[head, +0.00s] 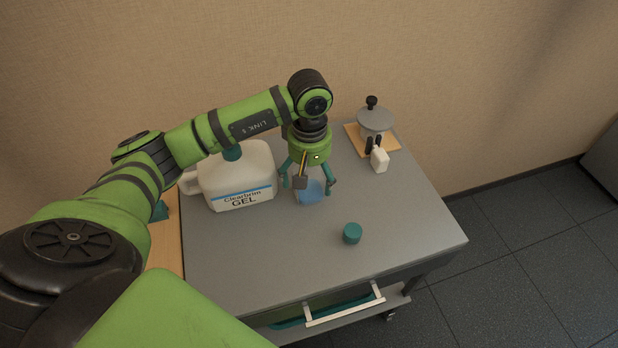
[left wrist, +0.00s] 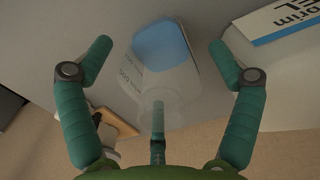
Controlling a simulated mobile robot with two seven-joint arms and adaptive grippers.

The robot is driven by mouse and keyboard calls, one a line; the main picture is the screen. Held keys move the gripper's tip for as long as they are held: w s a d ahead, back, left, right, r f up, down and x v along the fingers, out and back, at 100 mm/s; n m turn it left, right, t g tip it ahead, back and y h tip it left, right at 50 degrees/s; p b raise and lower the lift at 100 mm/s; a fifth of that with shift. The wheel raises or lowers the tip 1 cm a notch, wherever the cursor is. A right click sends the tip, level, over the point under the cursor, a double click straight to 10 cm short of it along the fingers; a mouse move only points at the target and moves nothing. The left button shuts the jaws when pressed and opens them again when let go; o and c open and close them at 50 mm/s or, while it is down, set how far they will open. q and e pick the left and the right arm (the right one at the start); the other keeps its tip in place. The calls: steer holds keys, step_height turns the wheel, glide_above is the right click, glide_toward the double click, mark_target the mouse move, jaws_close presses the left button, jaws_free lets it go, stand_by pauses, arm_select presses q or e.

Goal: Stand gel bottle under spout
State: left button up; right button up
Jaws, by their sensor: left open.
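A clear bottle with blue in its lower part (head: 310,192) is on the grey cart top, below my left gripper (head: 308,186). In the left wrist view, the bottle (left wrist: 162,50) lies between the spread teal fingers, its narrow neck towards the palm. The fingers are open, with gaps at the sides. I cannot make out a spout. My right gripper is not in view.
A loose teal cap (head: 352,234) sits nearer the front. The front right top is clear. A drawer handle (head: 345,305) projects in front.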

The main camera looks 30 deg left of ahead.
arm_select(q)
steer(key=shift+f, duration=0.25)
steer(key=c, duration=1.1)
steer(key=o, duration=1.1)
steer(key=shift+r, duration=0.15)
